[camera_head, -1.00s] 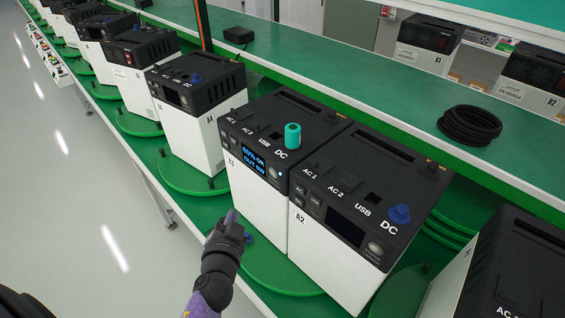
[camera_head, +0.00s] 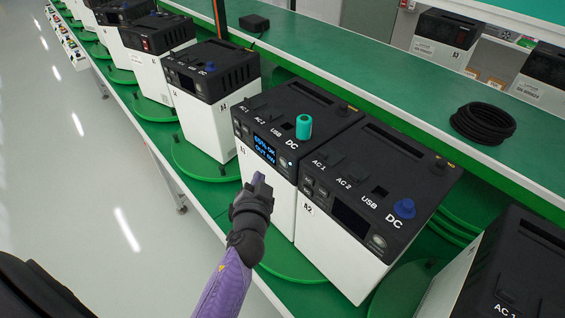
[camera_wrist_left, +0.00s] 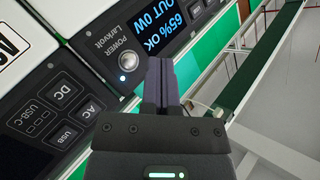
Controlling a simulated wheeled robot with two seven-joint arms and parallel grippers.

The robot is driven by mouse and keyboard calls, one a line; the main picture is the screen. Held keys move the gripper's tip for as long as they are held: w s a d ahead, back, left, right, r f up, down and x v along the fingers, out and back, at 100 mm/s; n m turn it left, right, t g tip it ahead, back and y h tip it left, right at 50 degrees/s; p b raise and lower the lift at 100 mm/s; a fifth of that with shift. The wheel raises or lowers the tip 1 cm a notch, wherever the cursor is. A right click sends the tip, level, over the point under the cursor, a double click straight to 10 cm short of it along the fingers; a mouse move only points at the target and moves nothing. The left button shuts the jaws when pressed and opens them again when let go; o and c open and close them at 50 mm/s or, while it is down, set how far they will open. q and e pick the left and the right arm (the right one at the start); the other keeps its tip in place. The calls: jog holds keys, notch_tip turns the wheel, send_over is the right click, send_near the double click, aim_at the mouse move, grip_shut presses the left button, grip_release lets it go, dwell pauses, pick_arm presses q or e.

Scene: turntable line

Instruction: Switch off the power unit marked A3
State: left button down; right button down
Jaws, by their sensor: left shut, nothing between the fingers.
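The power unit with a lit blue display (camera_head: 264,148) stands left of the unit marked A2 (camera_head: 344,245); its own label is too small to read surely. The display reads 65% OK, OUT 0W in the left wrist view (camera_wrist_left: 168,28). Its round power button (camera_wrist_left: 128,61) has a glowing light beside it; the button also shows in the head view (camera_head: 283,162). A teal cylinder (camera_head: 304,127) stands on its top. My left gripper (camera_head: 258,178) is shut and empty, in front of the lit panel. Its fingertips (camera_wrist_left: 159,64) appear just beside the button; contact cannot be told. My right gripper is out of view.
The A2 display is dark, and a blue knob (camera_head: 404,208) sits on its top. More units stand on green turntables (camera_head: 190,160) along the left. A black cable coil (camera_head: 483,123) lies on the rear shelf. The aisle floor (camera_head: 90,170) at left is clear.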

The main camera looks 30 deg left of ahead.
aim_at(278, 158)
pick_arm(q)
jog(key=w, duration=0.1)
jog(key=w+d+b, duration=0.1)
jog(key=w, duration=0.1)
jog(key=shift+w+d, duration=0.2)
dwell(1.2)
dwell(0.7)
jog(key=shift+w+d, duration=0.2)
jog(key=shift+w, duration=0.2)
jog(key=shift+w+d+b, duration=0.1)
jog(key=shift+w+b, duration=0.2)
jog(key=shift+b, duration=0.05)
dwell(0.4)
jog(key=shift+s, duration=0.1)
jog(key=shift+s+a, duration=0.3)
jog(key=shift+s, duration=0.3)
